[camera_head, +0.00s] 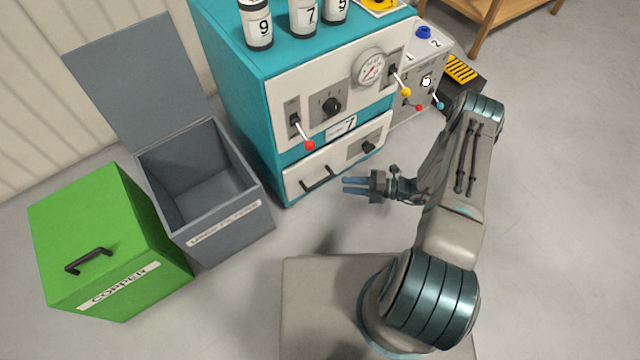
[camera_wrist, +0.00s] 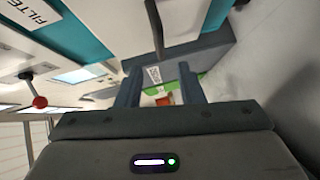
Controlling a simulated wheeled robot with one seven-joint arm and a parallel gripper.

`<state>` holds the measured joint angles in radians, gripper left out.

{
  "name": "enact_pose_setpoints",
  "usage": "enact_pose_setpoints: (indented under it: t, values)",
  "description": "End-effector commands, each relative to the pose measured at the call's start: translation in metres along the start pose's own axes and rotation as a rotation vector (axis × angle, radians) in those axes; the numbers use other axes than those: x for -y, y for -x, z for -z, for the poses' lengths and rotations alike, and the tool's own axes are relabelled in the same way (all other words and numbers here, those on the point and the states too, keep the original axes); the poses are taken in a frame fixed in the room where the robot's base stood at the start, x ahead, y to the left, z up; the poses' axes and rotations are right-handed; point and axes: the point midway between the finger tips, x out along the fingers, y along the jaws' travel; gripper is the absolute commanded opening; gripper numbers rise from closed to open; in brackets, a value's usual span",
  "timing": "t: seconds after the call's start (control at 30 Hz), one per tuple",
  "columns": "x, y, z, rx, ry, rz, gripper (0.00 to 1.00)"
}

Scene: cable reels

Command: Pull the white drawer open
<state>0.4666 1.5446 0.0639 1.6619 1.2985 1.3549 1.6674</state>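The white drawer (camera_head: 298,174) is at the bottom of the teal cabinet (camera_head: 241,104) and looks shut, its front about flush with the cabinet. Its black bar handle (camera_head: 318,180) is at the left part of the front, a dark knob at the right. My gripper (camera_head: 344,185) is open and empty, just right of the handle and apart from it, with its fingers pointing left. In the wrist view the drawer front (camera_wrist: 181,22) and dark handle (camera_wrist: 156,32) show beyond the two spread fingers (camera_wrist: 158,80). The handle is roughly in line with the gap between them.
A red-tipped lever (camera_head: 309,145) juts out above the drawer. An open grey bin (camera_head: 235,222) and a green copper box (camera_head: 110,245) stand to the left. A grey switch box (camera_head: 413,95) stands right of the cabinet. The floor in front of the drawer is clear.

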Motion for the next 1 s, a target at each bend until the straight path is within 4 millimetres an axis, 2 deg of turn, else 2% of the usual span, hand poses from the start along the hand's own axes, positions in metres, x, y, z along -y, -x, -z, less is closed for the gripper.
enact_pose_setpoints:
  t: [0.03, 0.2, 0.4, 0.6, 0.9, 0.97, 1.0]
  values:
    - [0.003, -0.013, 0.000, -0.004, 0.001, 0.001, 0.34]
    - [0.003, -0.050, 0.001, -0.005, 0.002, 0.002, 0.34]
    - [0.002, -0.083, 0.000, -0.004, 0.004, 0.003, 0.34]
    - [0.001, -0.099, 0.000, -0.003, 0.004, 0.001, 0.34]
    - [0.000, -0.101, 0.000, -0.002, 0.004, 0.002, 0.34]
    - [0.000, -0.101, 0.000, -0.002, 0.004, 0.002, 0.20]
    - [0.000, -0.100, 0.000, -0.002, 0.004, 0.002, 0.09]
